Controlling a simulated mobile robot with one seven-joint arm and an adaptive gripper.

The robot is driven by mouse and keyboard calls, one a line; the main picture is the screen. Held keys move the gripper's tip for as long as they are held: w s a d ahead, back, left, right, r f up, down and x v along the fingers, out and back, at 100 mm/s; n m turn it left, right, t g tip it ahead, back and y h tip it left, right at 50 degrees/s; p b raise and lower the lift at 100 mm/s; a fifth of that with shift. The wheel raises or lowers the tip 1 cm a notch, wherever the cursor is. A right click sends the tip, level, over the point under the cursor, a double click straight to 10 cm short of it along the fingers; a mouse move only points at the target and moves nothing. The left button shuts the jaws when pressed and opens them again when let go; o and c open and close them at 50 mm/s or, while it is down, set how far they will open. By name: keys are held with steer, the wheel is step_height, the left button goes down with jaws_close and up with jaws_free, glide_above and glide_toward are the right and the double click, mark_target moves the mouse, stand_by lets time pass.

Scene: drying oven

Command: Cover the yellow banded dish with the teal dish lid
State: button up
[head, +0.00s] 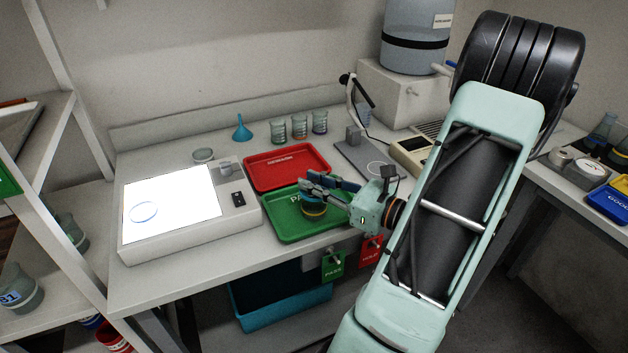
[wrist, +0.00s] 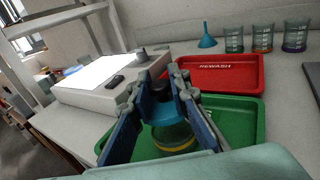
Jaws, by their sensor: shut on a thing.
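The yellow banded dish (head: 314,211) sits on the green tray (head: 283,234), beneath my gripper (head: 309,185). In the wrist view its clear glass wall and yellow band (wrist: 176,149) show between my fingers. The teal dish lid (wrist: 160,111), with a dark knob (wrist: 158,90), is between the fingers of my gripper, which also shows in the wrist view (wrist: 158,82). My gripper is shut on the lid, directly over the dish. The fingers hide much of the rim, so I cannot tell whether the lid touches the dish.
The red REWASH tray (head: 286,167) lies behind the green tray. A lit light box (head: 172,203) stands at left, with a clear ring on its panel. A blue funnel (head: 241,132) and several glass beakers (head: 299,126) stand at the back. A stand (head: 357,122) is at right.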

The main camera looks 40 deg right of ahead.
mark_target(315, 203)
steer(key=shift+f+b, duration=1.1)
steer(key=shift+f, duration=0.7)
steer(key=o, duration=0.8)
steer(key=shift+s, duration=0.1)
steer(key=v, duration=1.1)
steer(key=shift+s+d, duration=0.15)
steer(key=shift+s, duration=0.25)
